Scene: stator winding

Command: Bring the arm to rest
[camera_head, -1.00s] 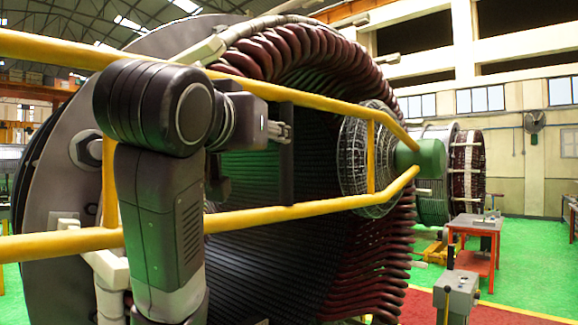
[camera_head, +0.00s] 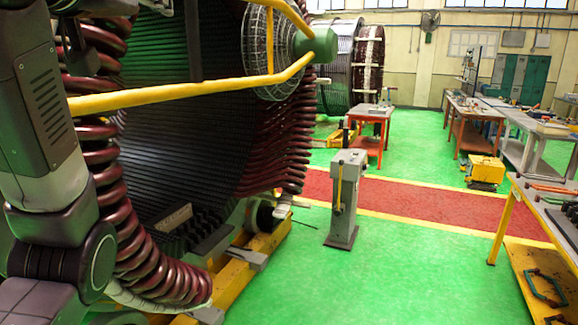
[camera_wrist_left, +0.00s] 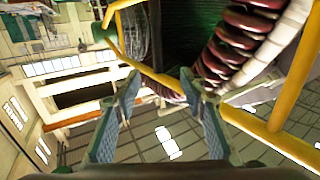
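My left arm (camera_head: 45,110) stands upright at the left edge of the head view, in front of the large stator. My left gripper (camera_head: 163,6) shows only in part at the top edge there, close to the yellow rail. In the left wrist view the two fingers of the left gripper (camera_wrist_left: 160,85) are spread wide with nothing between them. The stator (camera_head: 180,120) has dark red coil ends (camera_head: 115,210) around its green and black bore. My right arm and right gripper are not in view.
A yellow rail (camera_head: 170,97) crosses in front of the stator, near my left arm. A grey post (camera_head: 345,195) stands on the green floor. An orange table (camera_head: 370,116) and workbenches (camera_head: 528,122) stand farther right. Green floor is clear around the post.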

